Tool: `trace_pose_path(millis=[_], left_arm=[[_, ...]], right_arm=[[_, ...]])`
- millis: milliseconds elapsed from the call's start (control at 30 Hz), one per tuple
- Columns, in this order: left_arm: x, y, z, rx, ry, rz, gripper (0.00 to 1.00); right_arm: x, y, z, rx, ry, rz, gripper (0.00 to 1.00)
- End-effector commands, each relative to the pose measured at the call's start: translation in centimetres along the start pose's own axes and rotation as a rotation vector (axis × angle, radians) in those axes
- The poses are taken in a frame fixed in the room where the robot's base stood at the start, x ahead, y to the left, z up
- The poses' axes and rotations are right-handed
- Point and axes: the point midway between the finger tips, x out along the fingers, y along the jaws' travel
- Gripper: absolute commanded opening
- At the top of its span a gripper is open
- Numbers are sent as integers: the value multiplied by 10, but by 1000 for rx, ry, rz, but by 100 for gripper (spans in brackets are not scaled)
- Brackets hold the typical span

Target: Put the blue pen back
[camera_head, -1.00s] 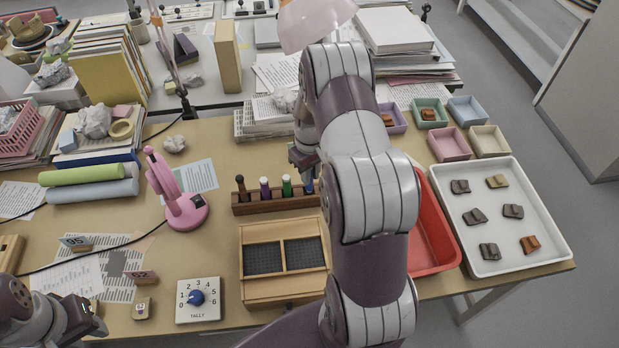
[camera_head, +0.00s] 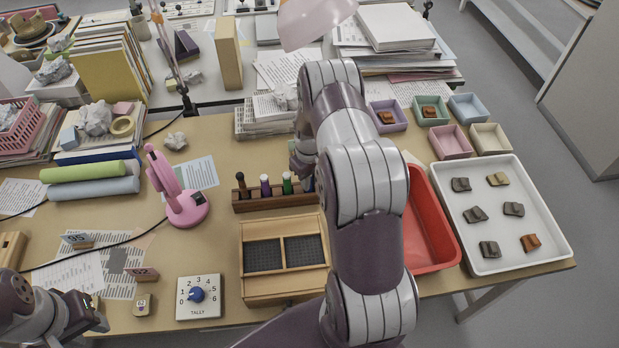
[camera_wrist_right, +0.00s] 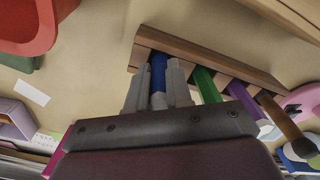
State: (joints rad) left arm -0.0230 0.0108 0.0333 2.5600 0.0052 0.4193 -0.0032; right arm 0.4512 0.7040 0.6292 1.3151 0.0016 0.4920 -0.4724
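The wooden pen rack (camera_head: 275,202) stands mid-table, with a dark brown pen (camera_head: 241,185), a purple pen (camera_head: 265,186) and a green pen (camera_head: 287,184) upright in it. The blue pen (camera_wrist_right: 158,74) is at the rack's end slot, beside the green pen; its lower end meets the rack. My right gripper (camera_wrist_right: 159,88) has its fingers on either side of the blue pen, with no clear gap, so it looks shut on it. In the head view my right arm hides most of that pen. My left gripper (camera_head: 97,318) is at lower left, away from the rack; its fingers are unclear.
A wooden box with dark pads (camera_head: 285,288) lies in front of the rack. A red bin (camera_head: 432,235) and a white tray of sherds (camera_head: 545,250) are to the right. A pink lamp (camera_head: 185,208) stands close left of the rack.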

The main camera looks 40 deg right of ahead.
Motion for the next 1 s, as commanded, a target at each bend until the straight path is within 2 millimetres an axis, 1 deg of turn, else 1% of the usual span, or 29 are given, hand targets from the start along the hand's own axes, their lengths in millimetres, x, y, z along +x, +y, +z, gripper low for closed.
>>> trace_pose_path(millis=[33, 67, 100, 333, 400, 467, 500, 533, 700, 800, 900, 1000], left_arm=[[0, 0, 0, 0, 0, 0, 37], [0, 0, 0, 0, 0, 0, 37], [0, 0, 0, 0, 0, 0, 37], [-1, 0, 0, 0, 0, 0, 37], [-5, 0, -1, 0, 0, 0, 37], [-14, 0, -2, 0, 0, 0, 37], [-6, 0, -1, 0, 1, 0, 37], [-3, 0, -1, 0, 1, 0, 37], [4, 0, 1, 0, 0, 0, 37], [7, 0, 1, 0, 0, 0, 37], [9, 0, 1, 0, 0, 0, 37], [10, 0, 1, 0, 0, 0, 37]], right_arm=[[0, 0, 0, 0, 0, 0, 33], [0, 0, 0, 0, 0, 0, 42], [0, 0, 0, 0, 0, 0, 45], [-1, 0, 0, 0, 0, 0, 45], [-6, 0, 0, 0, 1, 0, 45], [-18, 0, 0, 0, 2, 1, 45], [-19, 1, -1, 0, 4, 2, 45], [-26, 1, -1, 0, 4, 2, 45], [-74, 0, -1, 0, 5, 2, 45], [-98, 0, -1, 0, 4, 2, 45], [-116, 0, 0, 0, 2, 1, 45], [-128, -2, 0, -1, 3, 1, 45]])
